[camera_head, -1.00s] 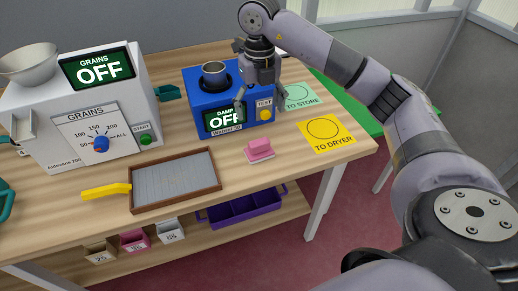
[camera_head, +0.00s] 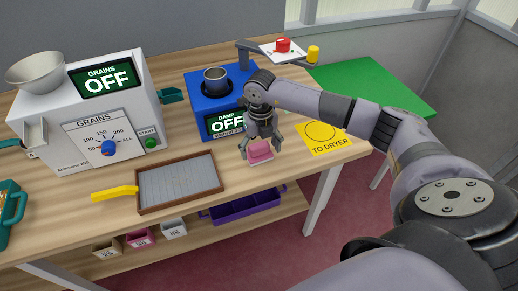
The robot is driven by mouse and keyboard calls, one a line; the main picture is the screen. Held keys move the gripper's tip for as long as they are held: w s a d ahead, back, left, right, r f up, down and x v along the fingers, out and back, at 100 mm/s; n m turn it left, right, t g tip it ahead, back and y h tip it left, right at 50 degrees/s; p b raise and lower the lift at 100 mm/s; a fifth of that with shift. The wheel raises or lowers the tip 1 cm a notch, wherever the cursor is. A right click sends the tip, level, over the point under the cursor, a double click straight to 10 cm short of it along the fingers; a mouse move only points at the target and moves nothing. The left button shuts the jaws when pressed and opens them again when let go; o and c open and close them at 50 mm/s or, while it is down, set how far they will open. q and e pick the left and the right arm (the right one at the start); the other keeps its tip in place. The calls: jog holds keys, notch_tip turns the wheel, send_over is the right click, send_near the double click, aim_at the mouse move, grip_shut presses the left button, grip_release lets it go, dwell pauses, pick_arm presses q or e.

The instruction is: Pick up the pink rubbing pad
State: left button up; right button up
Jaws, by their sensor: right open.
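The pink rubbing pad (camera_head: 260,151) lies on the wooden table, a pink block on a pale base, right of the framed tray. My right gripper (camera_head: 261,146) points down at the pad, with its open fingers spread to either side of it. I cannot tell whether the fingers touch the pad. My left gripper is not in view.
The framed grey tray (camera_head: 180,182) with a yellow handle lies to the left. The blue damp tester (camera_head: 200,88) stands behind the gripper. The yellow TO DRYER card (camera_head: 326,146) lies to the right. The grain counter (camera_head: 60,112) stands at the left.

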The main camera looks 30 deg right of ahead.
jog(key=shift+f, duration=0.1)
jog(key=shift+c, duration=0.4)
jog(key=c, duration=1.2)
jog(key=shift+o, duration=0.2)
notch_tip(320, 180, up, 13)
jog(key=b, duration=0.4)
notch_tip(320, 180, up, 6)
send_over(260, 147)
jog(key=shift+r, duration=0.6)
